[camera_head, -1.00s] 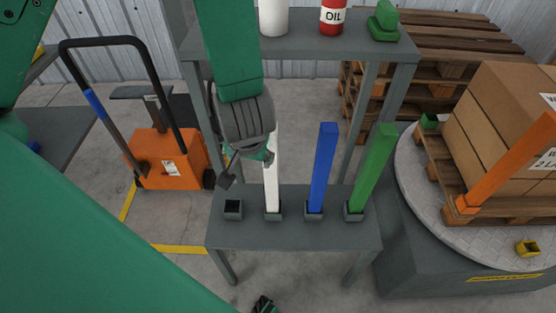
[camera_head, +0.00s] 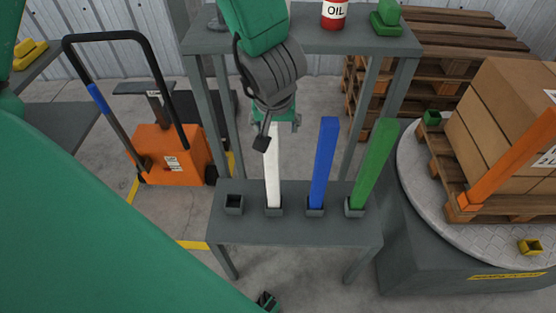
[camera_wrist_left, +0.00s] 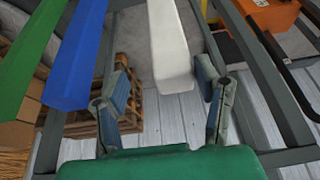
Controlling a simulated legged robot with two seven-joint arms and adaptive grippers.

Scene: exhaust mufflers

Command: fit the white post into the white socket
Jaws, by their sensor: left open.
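The white post (camera_head: 272,182) stands upright in a grey holder on the lower shelf of a grey rack, left of the blue post (camera_head: 322,165). My left gripper (camera_head: 278,128) is open at the post's upper end and covers its top in the head view. In the left wrist view, the white post (camera_wrist_left: 170,48) ends between the two spread fingers (camera_wrist_left: 164,92), nearer the right one, with a gap to the left one. I cannot make out a white socket in either view.
A green post (camera_head: 371,170) stands right of the blue one; an empty holder (camera_head: 234,204) is at the left. The upper shelf carries an oil can (camera_head: 334,14).

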